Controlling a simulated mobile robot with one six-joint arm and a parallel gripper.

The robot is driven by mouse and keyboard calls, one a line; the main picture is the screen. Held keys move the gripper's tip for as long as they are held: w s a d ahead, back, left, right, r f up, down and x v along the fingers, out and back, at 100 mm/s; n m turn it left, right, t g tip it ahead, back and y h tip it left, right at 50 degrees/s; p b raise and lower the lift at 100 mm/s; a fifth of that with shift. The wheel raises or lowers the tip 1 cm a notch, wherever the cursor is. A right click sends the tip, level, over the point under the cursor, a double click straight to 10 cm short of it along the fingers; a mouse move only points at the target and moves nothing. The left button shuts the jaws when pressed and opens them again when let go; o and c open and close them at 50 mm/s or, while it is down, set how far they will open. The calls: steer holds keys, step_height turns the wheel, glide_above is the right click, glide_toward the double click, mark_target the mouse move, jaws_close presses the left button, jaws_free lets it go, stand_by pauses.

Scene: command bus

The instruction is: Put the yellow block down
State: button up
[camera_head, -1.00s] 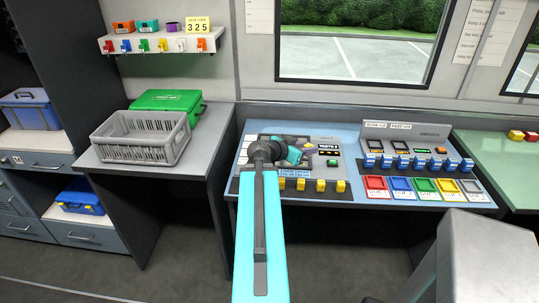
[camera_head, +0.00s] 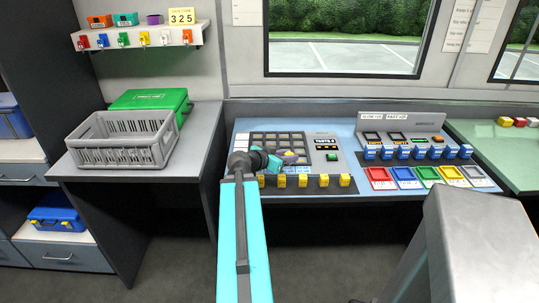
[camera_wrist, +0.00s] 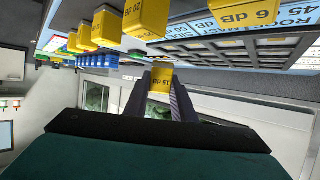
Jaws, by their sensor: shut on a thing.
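My gripper (camera_head: 280,160) is over the front part of the blue-grey desk, near a panel with a grid of dark squares (camera_head: 276,140). In the wrist view my gripper (camera_wrist: 161,88) is shut on a yellow block (camera_wrist: 160,78) marked 15 dB, held between its two fingers. In the head view my gripper largely hides the held block. Other yellow blocks (camera_head: 324,181) stand in a row along the desk's front; one marked 20 dB (camera_wrist: 117,22) and one marked 6 dB (camera_wrist: 240,10) show close to my fingers in the wrist view.
To the right are a row of blue blocks (camera_head: 404,153) and coloured trays (camera_head: 405,178). A grey crate (camera_head: 120,153) and a green case (camera_head: 150,101) are on the left counter. A large grey box-like shape (camera_head: 480,245) fills the front right.

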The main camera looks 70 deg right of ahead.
steer(key=shift+d, duration=0.1)
steer(key=shift+w+d+f+p, duration=0.25)
steer(key=shift+w+d+p, duration=0.4)
steer(key=shift+w+d, duration=1.15)
steer(key=shift+w+d+f+p, duration=0.2)
steer(key=shift+w+d+p, duration=0.45)
steer(key=shift+w+d, duration=1.05)
steer(key=shift+w+d+f+p, duration=0.25)
steer(key=shift+w+d+p, duration=0.4)
steer(key=shift+w+d, duration=1.15)
steer(key=shift+d, duration=0.1)
steer(key=shift+w+d, duration=0.25)
steer(key=shift+d, duration=0.05)
steer(key=shift+s+f+p, duration=0.1)
steer(key=shift+f+p, duration=0.7)
steer(key=shift+f, duration=1)
steer(key=shift+f, duration=0.15)
steer(key=o, duration=1.1)
steer(key=shift+c, duration=0.2)
steer(key=shift+r, duration=0.25)
